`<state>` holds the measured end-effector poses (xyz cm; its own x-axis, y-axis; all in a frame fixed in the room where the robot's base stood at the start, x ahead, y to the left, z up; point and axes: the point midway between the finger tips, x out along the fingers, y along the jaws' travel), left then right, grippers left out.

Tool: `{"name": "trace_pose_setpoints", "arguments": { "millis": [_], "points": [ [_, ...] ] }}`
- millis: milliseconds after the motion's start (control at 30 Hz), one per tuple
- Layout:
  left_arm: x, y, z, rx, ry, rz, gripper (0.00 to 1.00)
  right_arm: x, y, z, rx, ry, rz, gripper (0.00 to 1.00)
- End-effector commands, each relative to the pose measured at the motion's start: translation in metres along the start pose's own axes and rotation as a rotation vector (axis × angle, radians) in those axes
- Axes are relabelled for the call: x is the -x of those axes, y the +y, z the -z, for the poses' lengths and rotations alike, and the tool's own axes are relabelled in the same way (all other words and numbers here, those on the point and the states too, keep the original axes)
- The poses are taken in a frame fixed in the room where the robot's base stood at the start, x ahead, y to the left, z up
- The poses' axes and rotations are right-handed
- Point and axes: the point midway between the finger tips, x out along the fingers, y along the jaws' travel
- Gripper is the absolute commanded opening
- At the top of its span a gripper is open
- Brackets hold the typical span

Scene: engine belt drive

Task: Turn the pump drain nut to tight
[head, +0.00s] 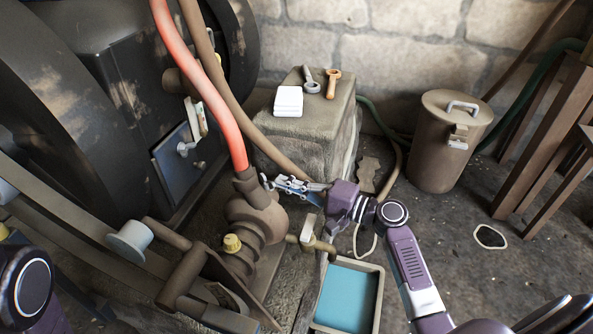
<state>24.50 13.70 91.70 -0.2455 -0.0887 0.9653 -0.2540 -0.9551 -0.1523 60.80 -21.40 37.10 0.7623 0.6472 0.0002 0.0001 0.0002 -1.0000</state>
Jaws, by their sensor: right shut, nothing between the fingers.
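The pump (262,215) is a rusty brown rounded body at the lower middle, with a red hose entering its top. A yellow brass hex nut (232,243) sits on its left side; I cannot tell for sure if this is the drain nut. A brass fitting with a pale lever (308,228) sticks out to the pump's right. My right gripper (272,182) is shut and empty, its fingers pointing left, just right of the hose's lower end in the picture. Contact cannot be told. My left gripper is out of view; only part of my left arm shows at lower left.
A tray with blue liquid (373,311) stands below the fitting. A stone block (305,145) behind holds two wrenches and a folded white cloth (288,101). A lidded brown can (445,150) and wooden legs stand at right. A belt and dark wheel fill the left.

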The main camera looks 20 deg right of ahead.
Motion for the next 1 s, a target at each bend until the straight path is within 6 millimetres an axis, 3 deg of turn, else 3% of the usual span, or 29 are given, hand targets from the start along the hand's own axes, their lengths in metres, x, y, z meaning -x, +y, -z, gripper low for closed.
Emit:
{"name": "trace_pose_setpoints", "arguments": {
  "millis": [1000],
  "points": [
    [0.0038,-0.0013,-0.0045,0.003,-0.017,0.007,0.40,-0.0008,0.0010,-0.0087,-0.001,-0.004,0.000,0.00]
  ]
}}
